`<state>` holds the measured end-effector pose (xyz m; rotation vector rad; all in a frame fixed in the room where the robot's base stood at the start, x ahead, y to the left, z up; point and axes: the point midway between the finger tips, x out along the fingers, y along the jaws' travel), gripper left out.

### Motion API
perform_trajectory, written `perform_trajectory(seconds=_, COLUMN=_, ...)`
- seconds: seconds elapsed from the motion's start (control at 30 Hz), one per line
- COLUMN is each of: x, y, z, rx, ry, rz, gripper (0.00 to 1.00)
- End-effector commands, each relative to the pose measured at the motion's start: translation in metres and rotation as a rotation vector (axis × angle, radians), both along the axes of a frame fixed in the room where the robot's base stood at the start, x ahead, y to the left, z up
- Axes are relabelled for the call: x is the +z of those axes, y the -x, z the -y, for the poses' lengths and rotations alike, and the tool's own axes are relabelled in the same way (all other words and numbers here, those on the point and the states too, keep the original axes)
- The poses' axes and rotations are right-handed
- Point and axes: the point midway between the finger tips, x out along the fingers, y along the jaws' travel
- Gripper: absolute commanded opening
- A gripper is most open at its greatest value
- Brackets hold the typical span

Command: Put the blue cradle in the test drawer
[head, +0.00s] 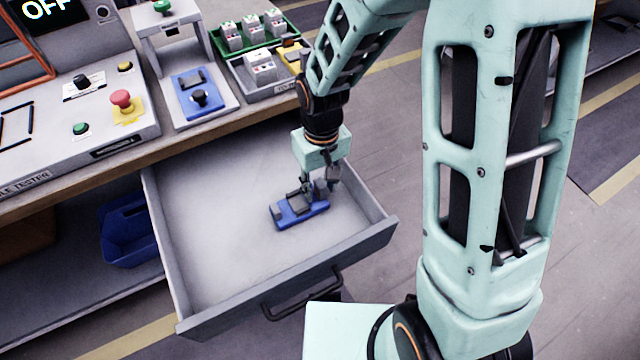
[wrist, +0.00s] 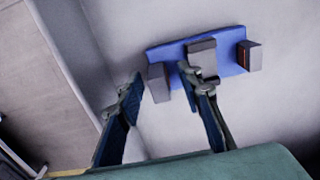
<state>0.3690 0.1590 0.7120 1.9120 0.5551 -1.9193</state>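The blue cradle (head: 288,218), a blue base with grey blocks on it, is inside the pulled-out drawer (head: 215,270), towards its right side. It appears to rest on the drawer floor. My gripper (head: 320,182) is right over the cradle, pointing down. In the wrist view, the cradle (wrist: 228,63) lies beyond the fingertips. My gripper (wrist: 160,80) has its fingers spread, with a visible gap between the left finger and the cradle's end block. The right fingertip overlaps the cradle's middle block in the picture; whether they touch I cannot tell.
The bench above the drawer holds a tester panel (head: 100,110), a stand with a blue fixture (head: 203,105), and a green tray (head: 222,47) of white parts. A blue bin (head: 130,240) sits on the lower shelf. The drawer's left half is empty.

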Motion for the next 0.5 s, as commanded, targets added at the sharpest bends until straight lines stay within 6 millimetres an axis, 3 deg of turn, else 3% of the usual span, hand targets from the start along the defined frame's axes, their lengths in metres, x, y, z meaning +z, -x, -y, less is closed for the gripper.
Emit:
perform_trajectory(seconds=0.27, x=0.010, y=-0.001, z=0.000, rx=0.000, ry=-0.001, rz=0.003, gripper=0.34)
perform_trajectory(seconds=0.5, x=0.052, y=-0.002, z=0.000, rx=0.000, ry=-0.003, rz=0.006, gripper=0.34)
